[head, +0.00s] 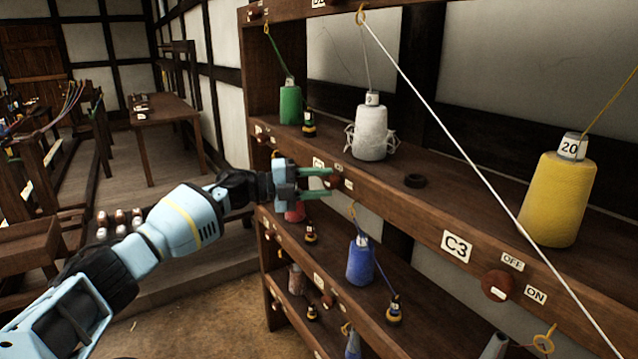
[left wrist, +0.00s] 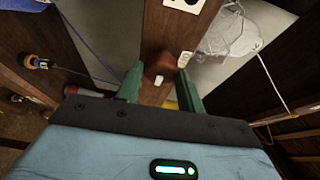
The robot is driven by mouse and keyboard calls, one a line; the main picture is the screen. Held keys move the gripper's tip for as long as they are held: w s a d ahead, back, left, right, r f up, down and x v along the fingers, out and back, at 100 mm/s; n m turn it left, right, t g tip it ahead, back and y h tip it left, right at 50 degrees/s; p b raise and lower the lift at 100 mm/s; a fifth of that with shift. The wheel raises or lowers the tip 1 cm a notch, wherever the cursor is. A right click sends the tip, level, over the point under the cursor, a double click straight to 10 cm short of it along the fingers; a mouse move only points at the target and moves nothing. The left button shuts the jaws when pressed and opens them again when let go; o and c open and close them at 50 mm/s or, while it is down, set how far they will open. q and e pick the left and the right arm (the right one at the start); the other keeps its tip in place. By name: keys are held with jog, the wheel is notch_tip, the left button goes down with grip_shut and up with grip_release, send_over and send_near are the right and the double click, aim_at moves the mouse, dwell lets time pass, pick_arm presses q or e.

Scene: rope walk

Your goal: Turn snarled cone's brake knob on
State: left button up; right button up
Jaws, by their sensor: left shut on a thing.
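The snarled cone (head: 370,132) is white, with loose loops of yarn around its lower part, and stands on the upper shelf in the head view. Its pale snarl also shows in the left wrist view (left wrist: 232,38). Below it on the shelf's front rail is a brown brake knob (head: 337,182) with a white mark. My left gripper (head: 326,184) reaches it from the left, its green fingers shut on the knob. In the left wrist view the knob (left wrist: 160,66) sits between the fingertips. The small labels beside it are too small to read. My right gripper is out of view.
Another knob (head: 497,285), by the C3 label, is at right. A blue cone (head: 360,262) stands below. A white line slants across the front.

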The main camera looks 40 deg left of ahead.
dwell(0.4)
pick_arm(q)
jog(key=o, duration=1)
jog(key=b+v, duration=0.1)
jog(key=v, duration=0.6)
jog(key=shift+s+a+r, duration=0.1)
jog(key=shift+s+a, duration=0.2)
jog(key=shift+s, duration=0.05)
